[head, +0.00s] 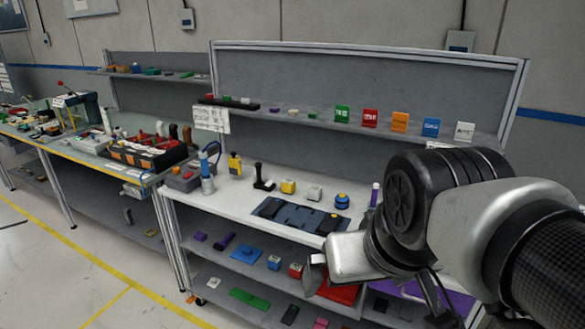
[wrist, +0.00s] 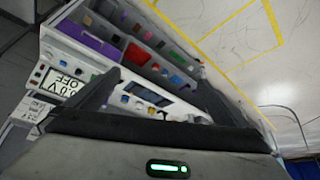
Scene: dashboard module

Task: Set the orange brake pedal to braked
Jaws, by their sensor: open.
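A dark blue-grey panel (head: 290,215) lies flat on the white workbench, left of my arm, with small dark parts on it and a small yellow spot at its right end. It also shows in the wrist view as a dark panel (wrist: 152,94). I cannot make out an orange brake pedal or its position in either view; parts on the panel are too small to tell. My gripper (wrist: 160,80) is open and empty, its two dark fingers spread wide. The panel appears between the fingers, well beyond them. In the head view my arm hides the bench's right part.
A black joystick (head: 263,180), a yellow block (head: 288,187) and a blue button (head: 342,200) stand behind the panel. Coloured signs, including an orange one (head: 400,121), line the shelf above. Floor lies open in front.

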